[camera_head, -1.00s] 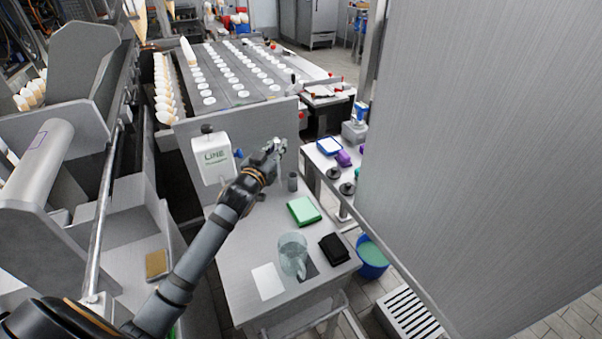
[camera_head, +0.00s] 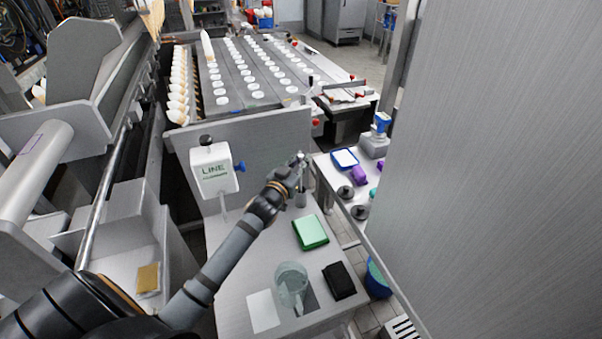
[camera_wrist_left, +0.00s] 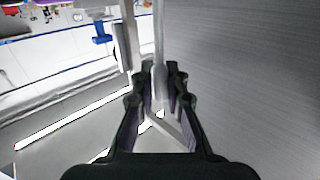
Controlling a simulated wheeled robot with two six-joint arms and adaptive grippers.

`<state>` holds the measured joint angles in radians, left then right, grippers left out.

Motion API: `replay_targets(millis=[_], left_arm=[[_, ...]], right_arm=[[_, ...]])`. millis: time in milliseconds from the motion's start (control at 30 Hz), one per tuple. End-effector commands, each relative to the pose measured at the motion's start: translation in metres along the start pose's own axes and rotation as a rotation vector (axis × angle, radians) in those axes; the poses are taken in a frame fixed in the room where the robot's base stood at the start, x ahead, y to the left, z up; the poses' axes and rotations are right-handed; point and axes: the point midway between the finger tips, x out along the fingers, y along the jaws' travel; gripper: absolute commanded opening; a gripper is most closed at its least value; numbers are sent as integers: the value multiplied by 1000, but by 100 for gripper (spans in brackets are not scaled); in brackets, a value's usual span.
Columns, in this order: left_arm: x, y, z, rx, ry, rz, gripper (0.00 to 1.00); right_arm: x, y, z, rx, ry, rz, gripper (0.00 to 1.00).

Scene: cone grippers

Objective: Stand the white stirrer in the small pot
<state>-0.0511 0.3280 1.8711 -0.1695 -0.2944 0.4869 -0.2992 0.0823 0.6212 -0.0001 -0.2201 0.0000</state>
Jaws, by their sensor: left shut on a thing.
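My left gripper (camera_head: 299,160) is over the far end of the small metal table. In the left wrist view its fingers (camera_wrist_left: 160,85) are closed around a thin pale rod, the white stirrer (camera_wrist_left: 158,38), which runs upright between them. In the head view the stirrer is too small to tell apart from the gripper. The small pot, a grey cylinder (camera_head: 300,198), stands on the table just below the gripper, partly covered by it. Whether the stirrer's lower end is inside the pot cannot be seen. My right gripper is not in view.
A white LINE box (camera_head: 214,170) on a post stands left of the gripper. A green box (camera_head: 311,231), a clear jug (camera_head: 291,284), a black item (camera_head: 339,280) and a white sheet (camera_head: 263,311) are nearer on the table. A large steel panel (camera_head: 490,170) fills the right.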

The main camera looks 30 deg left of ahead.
Motion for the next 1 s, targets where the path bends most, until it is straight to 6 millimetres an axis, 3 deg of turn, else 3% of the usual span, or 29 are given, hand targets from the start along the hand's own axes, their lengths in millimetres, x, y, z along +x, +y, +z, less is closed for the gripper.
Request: replay_targets(millis=[300, 633, 667, 800, 1000], left_arm=[[1, 0, 38, 0, -2, 0, 0], [1, 0, 42, 1, -1, 1, 0], [1, 0, 41, 1, -1, 1, 14], [1, 0, 40, 1, -1, 1, 33], [1, 0, 40, 1, -1, 1, 35]], right_arm=[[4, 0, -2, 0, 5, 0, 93], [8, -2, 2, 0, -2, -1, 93], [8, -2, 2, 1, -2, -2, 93], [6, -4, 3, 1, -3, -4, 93], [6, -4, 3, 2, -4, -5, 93]])
